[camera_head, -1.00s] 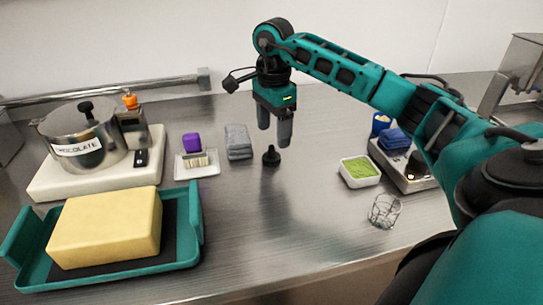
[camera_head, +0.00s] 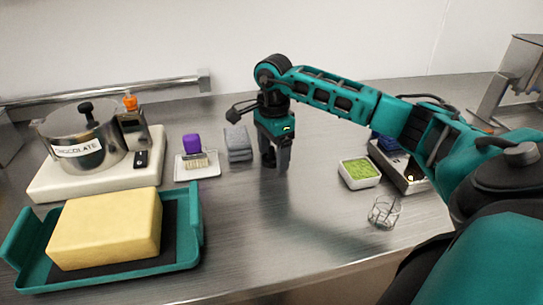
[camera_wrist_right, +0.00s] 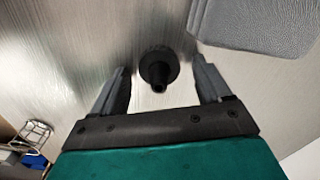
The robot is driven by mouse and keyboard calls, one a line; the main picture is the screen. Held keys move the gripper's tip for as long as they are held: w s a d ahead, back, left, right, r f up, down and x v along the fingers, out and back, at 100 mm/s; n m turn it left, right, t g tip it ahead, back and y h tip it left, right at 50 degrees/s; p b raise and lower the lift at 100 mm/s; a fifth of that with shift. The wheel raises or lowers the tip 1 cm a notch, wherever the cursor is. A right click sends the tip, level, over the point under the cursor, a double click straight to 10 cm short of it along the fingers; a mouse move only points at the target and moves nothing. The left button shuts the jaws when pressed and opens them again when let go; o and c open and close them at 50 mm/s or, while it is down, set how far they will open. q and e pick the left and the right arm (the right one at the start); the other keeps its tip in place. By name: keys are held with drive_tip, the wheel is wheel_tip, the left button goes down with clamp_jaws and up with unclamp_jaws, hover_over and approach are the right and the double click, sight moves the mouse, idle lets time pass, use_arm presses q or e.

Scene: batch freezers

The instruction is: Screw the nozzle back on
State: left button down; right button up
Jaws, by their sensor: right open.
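The nozzle is a small black piece with a round base and a narrow stem (camera_wrist_right: 159,70), standing upright on the steel counter in the right wrist view. My right gripper (camera_wrist_right: 162,88) is open, with one finger on each side of the nozzle and a gap to each. In the head view my right gripper (camera_head: 275,163) points down at the counter, and its fingers mostly hide the nozzle. The chocolate pot (camera_head: 84,133) with an orange-topped dispenser (camera_head: 131,118) stands on a white base at the left. My left gripper does not show.
A white dish with a brush (camera_head: 197,163) is further left. A teal tray (camera_head: 190,230) holds a yellow block. A green-filled dish (camera_head: 359,172) and wire holder (camera_head: 384,212) stand right. The front middle counter is clear.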

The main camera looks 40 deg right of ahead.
drive_tip(key=shift+c, duration=0.2)
drive_tip(key=shift+c, duration=0.7)
drive_tip(key=c, duration=0.9)
drive_tip(key=shift+r, duration=0.2)
wheel_tip(320, 180, up, 15)
drive_tip(key=p, duration=0.1)
wheel_tip(320, 180, up, 5)
drive_tip(key=p, duration=0.3)
hover_over(273, 147)
drive_tip(key=shift+d+f, duration=0.1)
